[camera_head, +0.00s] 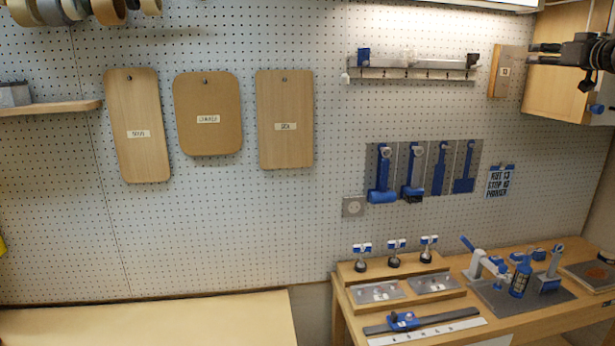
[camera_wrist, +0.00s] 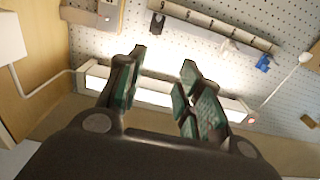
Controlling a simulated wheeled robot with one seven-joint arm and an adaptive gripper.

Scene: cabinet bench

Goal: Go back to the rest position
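My gripper (camera_head: 545,54) is at the upper right of the head view, in front of the wooden wall cabinet (camera_head: 556,85). Its two dark fingers point left and are apart. In the wrist view my gripper (camera_wrist: 160,78) has its green-padded fingers spread, with nothing between them. Behind the fingers is a lit lamp bar (camera_wrist: 155,97), with the pegboard wall (camera_wrist: 210,20) beyond. My arm runs out of the head view at the right edge.
A hook rail (camera_head: 415,73) and a small wooden board (camera_head: 507,72) hang left of my gripper. Blue tools (camera_head: 382,175) hang below. The workbench (camera_head: 345,310) at lower right holds blue and grey fixtures. The left tabletop (camera_head: 150,320) is bare.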

